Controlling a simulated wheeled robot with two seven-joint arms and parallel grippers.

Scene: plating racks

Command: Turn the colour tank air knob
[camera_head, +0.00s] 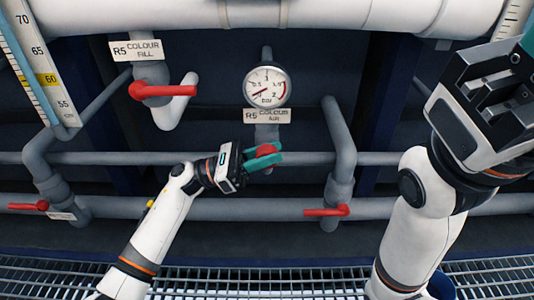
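The colour tank air knob (266,150) is red and sits on the grey pipe below the gauge and the "R5 COLOUR AIR" label (267,116). My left gripper (264,157) has its teal fingers on either side of the knob and looks closed on it. The fingers hide part of the knob. The round pressure gauge (267,86) above is marked in bar, with a red needle pointing to the lower left. My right gripper (526,45) is raised at the upper right. Its fingers are mostly cut off by the picture edge.
A red lever (163,90) sits under the "R5 COLOUR FILL" label (137,50). Smaller red valve handles are at the lower left (28,206) and right of centre (327,212). Grey pipes (110,158) run across behind my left gripper. A metal grating (260,278) lies below.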

